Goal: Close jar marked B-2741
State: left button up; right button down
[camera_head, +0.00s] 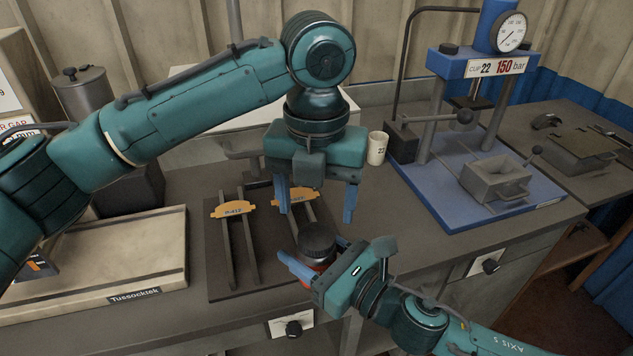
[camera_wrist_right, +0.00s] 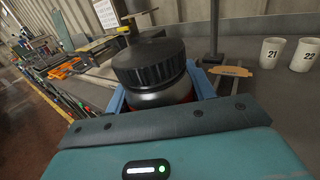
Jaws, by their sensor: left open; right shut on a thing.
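A jar (camera_head: 318,265) with a reddish body and a black ribbed lid (camera_head: 317,240) stands at the front edge of the bench. In the right wrist view the lid (camera_wrist_right: 152,62) sits on top, with a grey shiny band (camera_wrist_right: 160,95) under it. I cannot tell whether the lid is tight. No B-2741 marking is readable. My right gripper (camera_head: 312,252) is shut on the jar's body, a blue finger on each side. My left gripper (camera_head: 316,204) is open and empty, pointing down above the lid and apart from it.
A dark rack (camera_head: 218,268) with rails and orange tags (camera_head: 233,209) lies left of the jar. A beige tray (camera_head: 110,255) marked Tussocktek is further left. A cup (camera_head: 377,148) and a blue press (camera_head: 450,190) with a gauge stand right and behind.

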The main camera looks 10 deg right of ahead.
pick_arm(q)
jog(key=n, duration=0.4)
jog(key=shift+r, duration=0.2)
jog(key=n, duration=0.4)
jog(key=shift+r+n, duration=0.15)
jog(key=shift+n, duration=0.15)
jog(key=n, duration=0.4)
jog(key=shift+r, duration=0.15)
jog(key=n, duration=0.4)
jog(key=shift+r, duration=0.2)
jog(key=n, duration=0.4)
jog(key=shift+r+n, duration=0.15)
jog(key=shift+n, duration=0.15)
jog(key=n, duration=0.4)
jog(key=shift+r, duration=0.15)
jog(key=n, duration=0.4)
jog(key=shift+r, duration=0.15)
jog(key=n, duration=0.3)
jog(key=shift+r+n, duration=0.15)
jog(key=shift+n, duration=0.15)
